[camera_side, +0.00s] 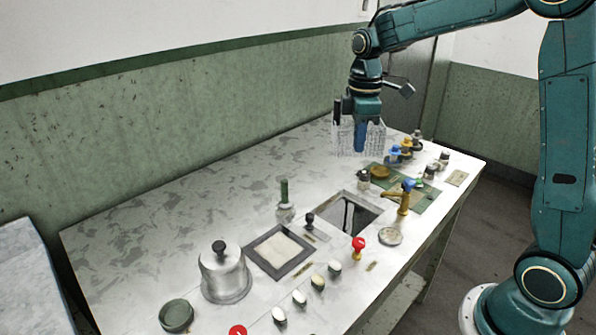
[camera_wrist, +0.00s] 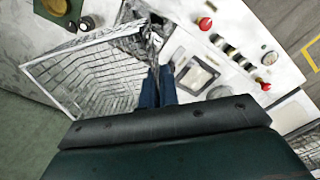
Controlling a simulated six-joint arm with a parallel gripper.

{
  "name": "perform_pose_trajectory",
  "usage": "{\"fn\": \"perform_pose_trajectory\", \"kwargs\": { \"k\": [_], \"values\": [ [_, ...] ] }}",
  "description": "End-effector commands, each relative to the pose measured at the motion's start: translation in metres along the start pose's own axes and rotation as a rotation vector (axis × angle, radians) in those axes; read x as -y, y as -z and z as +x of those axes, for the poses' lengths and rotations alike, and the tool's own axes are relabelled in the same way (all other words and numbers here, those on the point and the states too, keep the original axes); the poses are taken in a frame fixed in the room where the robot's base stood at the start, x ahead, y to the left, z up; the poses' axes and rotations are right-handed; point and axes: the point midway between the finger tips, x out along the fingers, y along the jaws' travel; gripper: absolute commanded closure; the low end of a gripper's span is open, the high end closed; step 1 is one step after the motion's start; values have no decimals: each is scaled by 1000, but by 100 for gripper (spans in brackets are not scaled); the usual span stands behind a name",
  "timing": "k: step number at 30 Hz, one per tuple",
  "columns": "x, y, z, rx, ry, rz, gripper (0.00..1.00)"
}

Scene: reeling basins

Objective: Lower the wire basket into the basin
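The wire basket (camera_side: 345,138) is a pale mesh box at the far end of the table in the side view. In the wrist view it looms large and slanted (camera_wrist: 90,75), left of the fingers. My gripper (camera_side: 361,140) has blue fingers, which are close together at the basket's right edge in the wrist view (camera_wrist: 158,88); they appear shut on it. Whether the basket's underside touches the table is unclear. The basin (camera_side: 350,212) is a square, dark-streaked opening in the tabletop, nearer the camera than the basket. In the wrist view the basket partly hides it.
A brass tap with a blue top (camera_side: 404,198) stands beside the basin. A red knob (camera_side: 358,245), a framed white panel (camera_side: 282,250), a green-handled item (camera_side: 285,200) and a metal bell-shaped lid (camera_side: 224,275) are nearby. The table's back left is clear.

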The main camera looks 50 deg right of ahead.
Motion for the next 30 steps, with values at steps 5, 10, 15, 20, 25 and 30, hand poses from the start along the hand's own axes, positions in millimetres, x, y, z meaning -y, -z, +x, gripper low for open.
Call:
{"fn": "perform_pose_trajectory", "kwargs": {
  "k": [5, 10, 15, 20, 25, 30],
  "values": [
    [0, 0, 0, -1, -1, 0, 100],
    [0, 0, 0, -1, -1, -1, 100],
    [-2, 0, 6, 0, 0, -20, 100],
    [-6, -2, 24, 2, 3, -84, 100],
    [-12, -6, 57, 2, 5, -207, 100],
    [-17, -14, 99, 2, 5, -369, 100]
  ]
}}
